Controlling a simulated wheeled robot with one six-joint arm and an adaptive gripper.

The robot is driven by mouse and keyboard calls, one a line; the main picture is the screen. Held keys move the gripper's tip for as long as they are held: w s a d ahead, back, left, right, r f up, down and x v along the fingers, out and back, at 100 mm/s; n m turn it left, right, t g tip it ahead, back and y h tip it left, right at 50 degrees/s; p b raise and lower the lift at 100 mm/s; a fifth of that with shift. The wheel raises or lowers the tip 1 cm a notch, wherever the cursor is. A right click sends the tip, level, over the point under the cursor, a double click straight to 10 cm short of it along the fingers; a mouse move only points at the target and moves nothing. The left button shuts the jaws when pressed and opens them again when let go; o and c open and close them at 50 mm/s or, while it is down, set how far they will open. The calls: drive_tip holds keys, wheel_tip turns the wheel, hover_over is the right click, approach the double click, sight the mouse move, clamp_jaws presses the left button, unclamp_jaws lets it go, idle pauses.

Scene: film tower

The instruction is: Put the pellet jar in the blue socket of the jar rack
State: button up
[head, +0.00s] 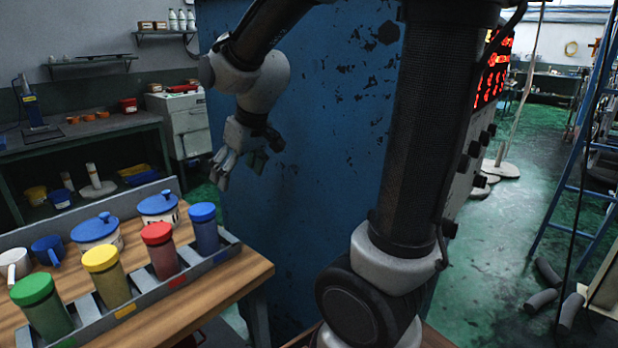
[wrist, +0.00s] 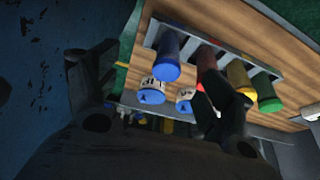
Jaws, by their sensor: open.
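The jar rack (head: 215,262) is a grey rail along the table, with coloured tags on its front. Jars with green (head: 45,310), yellow (head: 107,278), red (head: 161,250) and blue (head: 205,228) lids stand in a row in it. The blue-lidded jar is at the right end, which hides any socket under it. Two pale labelled jars with knobbed blue lids, left (head: 97,231) and right (head: 158,208), stand behind the rack; I cannot tell which jar is the pellet jar. My gripper (head: 240,176) is open and empty, above and beyond the table's right end. The wrist view shows the rack (wrist: 150,35) too.
A white mug (head: 14,266) and a blue mug (head: 48,250) stand at the table's left. A large scuffed blue panel (head: 330,130) rises close beside my gripper. A workbench (head: 85,130) is behind.

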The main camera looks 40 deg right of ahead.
drive_tip(key=s+d+r+m, duration=0.1)
drive_tip(key=s+d, duration=0.3)
drive_tip(key=s, duration=0.5)
drive_tip(key=s+d+r+m+h, duration=0.1)
drive_tip(key=s+d, duration=0.3)
drive_tip(key=s, duration=0.6)
drive_tip(key=shift+s+r+m, duration=0.2)
drive_tip(key=shift+r+m, duration=0.4)
drive_tip(key=shift+r, duration=0.2)
